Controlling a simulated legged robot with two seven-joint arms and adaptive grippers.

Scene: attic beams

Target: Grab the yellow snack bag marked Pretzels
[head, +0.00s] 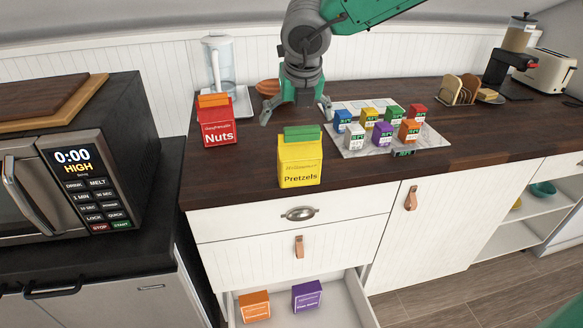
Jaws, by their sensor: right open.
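The yellow snack bag marked Pretzels (300,165) stands upright near the front edge of the dark wooden counter (480,125), with a green clip along its top. My right gripper (297,115) hangs above and behind the bag, fingers pointing down. It is open and spread wide, with nothing between its fingers. The gripper looks apart from the bag, though the exact gap in depth is hard to tell. My left gripper is not in view.
A red Nuts bag (217,122) stands left of the Pretzels bag. A tray (350,152) of small coloured boxes lies to the right. A glass pitcher (219,68) is behind. Below, an open drawer (345,305) holds an orange package (254,306) and a purple package (307,296).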

